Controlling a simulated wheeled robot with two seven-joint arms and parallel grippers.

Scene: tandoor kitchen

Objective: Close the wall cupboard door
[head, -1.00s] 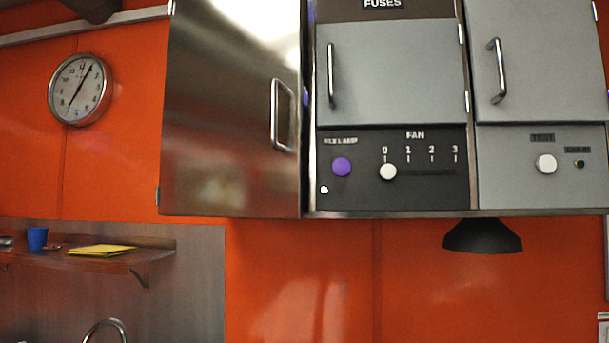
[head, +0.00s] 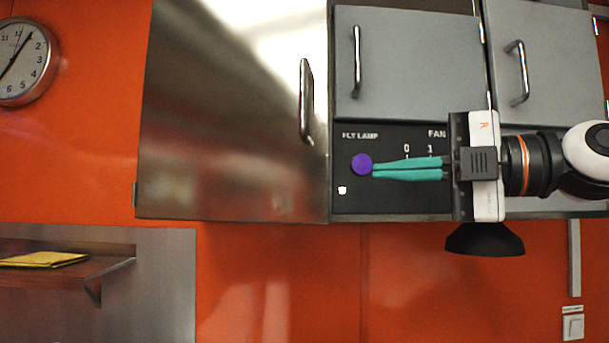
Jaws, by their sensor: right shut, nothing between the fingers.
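The wall cupboard door (head: 235,130) is a large polished steel panel, left of the grey control panel, with hinges on its left edge. Its upright bar handle (head: 306,102) is near the right edge. The door's right edge seems to stand a little out from the cupboard front; how far I cannot tell, and the inside is hidden. My right gripper (head: 376,171) reaches in from the right, with its teal fingers shut and empty. The tips are in front of the panel by the purple fly lamp button (head: 362,164), to the right of the door. My left gripper is not in view.
Two grey doors with handles, the left one (head: 405,65) and the right one (head: 540,60), are above the panel. A black lamp (head: 484,241) hangs below. A clock (head: 22,62) and a shelf (head: 70,270) with a yellow cloth (head: 45,259) are at left.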

